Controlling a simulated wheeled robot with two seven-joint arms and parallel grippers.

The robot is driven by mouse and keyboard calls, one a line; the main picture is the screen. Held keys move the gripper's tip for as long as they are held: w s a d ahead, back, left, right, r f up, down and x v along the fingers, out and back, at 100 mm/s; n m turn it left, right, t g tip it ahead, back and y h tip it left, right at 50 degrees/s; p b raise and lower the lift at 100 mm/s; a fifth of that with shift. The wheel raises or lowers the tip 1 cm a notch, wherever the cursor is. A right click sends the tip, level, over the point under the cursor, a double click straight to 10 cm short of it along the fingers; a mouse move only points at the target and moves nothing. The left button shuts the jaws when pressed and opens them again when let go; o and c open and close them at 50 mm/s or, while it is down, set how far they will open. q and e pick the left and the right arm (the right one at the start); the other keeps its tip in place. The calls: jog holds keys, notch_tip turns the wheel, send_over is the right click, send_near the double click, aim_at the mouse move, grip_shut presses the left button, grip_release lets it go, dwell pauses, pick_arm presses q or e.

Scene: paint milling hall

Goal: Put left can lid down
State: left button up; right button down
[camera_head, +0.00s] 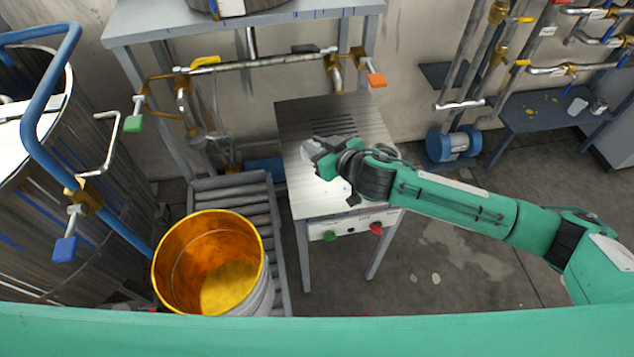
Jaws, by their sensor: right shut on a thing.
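My right gripper (314,151) reaches in from the right over a metal-topped table (292,112). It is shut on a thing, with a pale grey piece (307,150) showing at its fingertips. This looks like part of the can lid, but its full outline blends with the table top, and I cannot tell whether it touches the table. An open can (253,226) with an orange-yellow inside stands at the lower left, with no lid on it. My left gripper is not in view.
A large metal vessel (110,190) with a blue rail fills the left. Pipes with green (133,123) and orange (376,80) valve handles run behind the table. Floor right of the table is clear.

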send_over(317, 189)
notch_tip(317, 189, down, 11)
jog(key=shift+f, duration=2.2)
jog(key=shift+f+b, duration=0.2)
jog(key=shift+b, duration=0.15)
jog(key=c, duration=1.3)
grip_release()
jog(key=shift+r, duration=0.1)
